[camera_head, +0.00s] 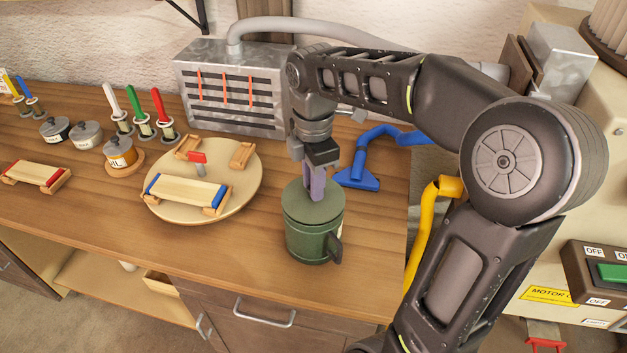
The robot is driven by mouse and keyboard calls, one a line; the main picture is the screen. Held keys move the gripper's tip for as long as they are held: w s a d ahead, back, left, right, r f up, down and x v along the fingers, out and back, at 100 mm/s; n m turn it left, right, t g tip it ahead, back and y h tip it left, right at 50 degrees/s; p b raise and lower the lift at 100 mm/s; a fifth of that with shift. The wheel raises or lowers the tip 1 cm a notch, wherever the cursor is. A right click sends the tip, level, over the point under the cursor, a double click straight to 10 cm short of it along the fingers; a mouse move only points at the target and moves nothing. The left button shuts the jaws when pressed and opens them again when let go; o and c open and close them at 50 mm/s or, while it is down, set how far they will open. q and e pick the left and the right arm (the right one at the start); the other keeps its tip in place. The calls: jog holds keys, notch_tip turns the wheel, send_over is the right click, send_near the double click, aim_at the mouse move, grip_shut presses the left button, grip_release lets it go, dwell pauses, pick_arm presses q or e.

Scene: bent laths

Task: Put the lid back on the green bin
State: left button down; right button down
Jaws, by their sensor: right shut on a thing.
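The green bin (306,242) stands upright on the wooden bench near its right front part, with a dark handle on its right side. Its round green lid (297,206) is at the top of the bin; I cannot tell whether it is fully seated or slightly above the rim. My right gripper (314,192) comes down from above and is shut on the lid near its middle. The part between the fingers is hidden. My left gripper is not in view.
Left of the bin is a round wooden board (238,200) with a small lath frame. A blue nozzle tool (358,180) lies behind the bin. A metal box (232,95) stands at the back. The bench in front of the bin is clear.

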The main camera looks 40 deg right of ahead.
dwell(0.8)
jog(key=c, duration=0.7)
grip_release()
jog(key=shift+o, duration=0.2)
jog(key=shift+r+p, duration=2.1)
jog(key=shift+r, duration=0.35)
jog(key=shift+r+p, duration=0.4)
jog(key=shift+r, duration=0.65)
jog(key=shift+c, duration=0.5)
grip_shut()
